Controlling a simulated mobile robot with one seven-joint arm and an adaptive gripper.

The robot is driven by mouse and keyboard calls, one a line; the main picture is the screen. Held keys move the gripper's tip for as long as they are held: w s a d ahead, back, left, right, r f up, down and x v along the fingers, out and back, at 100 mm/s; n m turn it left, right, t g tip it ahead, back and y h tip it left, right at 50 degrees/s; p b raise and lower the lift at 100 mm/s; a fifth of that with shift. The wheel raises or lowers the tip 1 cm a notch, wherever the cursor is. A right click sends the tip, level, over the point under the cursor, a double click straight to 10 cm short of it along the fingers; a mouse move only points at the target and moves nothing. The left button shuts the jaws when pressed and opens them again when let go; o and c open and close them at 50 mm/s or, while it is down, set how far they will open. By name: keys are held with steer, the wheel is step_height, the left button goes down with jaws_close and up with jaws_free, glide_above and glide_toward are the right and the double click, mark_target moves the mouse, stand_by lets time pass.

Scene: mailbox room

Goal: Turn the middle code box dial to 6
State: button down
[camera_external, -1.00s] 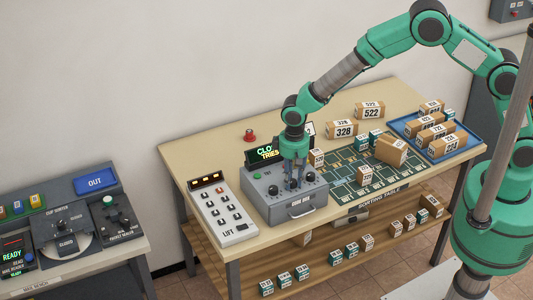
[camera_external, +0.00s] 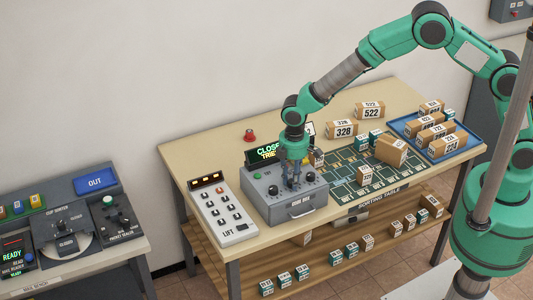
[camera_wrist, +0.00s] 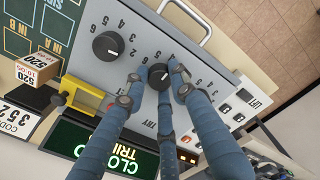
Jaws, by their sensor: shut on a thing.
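The grey code box (camera_external: 255,205) stands on the table with a row of black dials on its top. My gripper (camera_external: 291,184) points down over the middle of the row and hides the middle dial there; a dial shows to its left (camera_external: 273,190) and one to its right (camera_external: 309,177). In the wrist view my blue fingers (camera_wrist: 158,82) are closed around the middle dial (camera_wrist: 158,73). Numbers are printed around it, partly covered by the fingers; its setting is not legible. Another dial (camera_wrist: 107,45) is clear of the fingers.
A screen (camera_external: 266,152) behind the box reads partly "CLOSE" and "TRIES". The LIFT button panel (camera_external: 220,212) is close on the left. A small box labelled 520 (camera_wrist: 38,69) and a yellow part (camera_wrist: 88,98) lie near the fingers. Parcels and a blue tray (camera_external: 462,148) are farther right.

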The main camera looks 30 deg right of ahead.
steer(key=n, duration=0.4)
steer(key=shift+n, duration=0.3)
steer(key=n, duration=0.3)
steer(key=shift+n, duration=0.3)
steer(key=n, duration=0.4)
steer(key=shift+n, duration=2.2)
steer(key=c, duration=1.4)
jaws_free()
step_height(320, 180, up, 12)
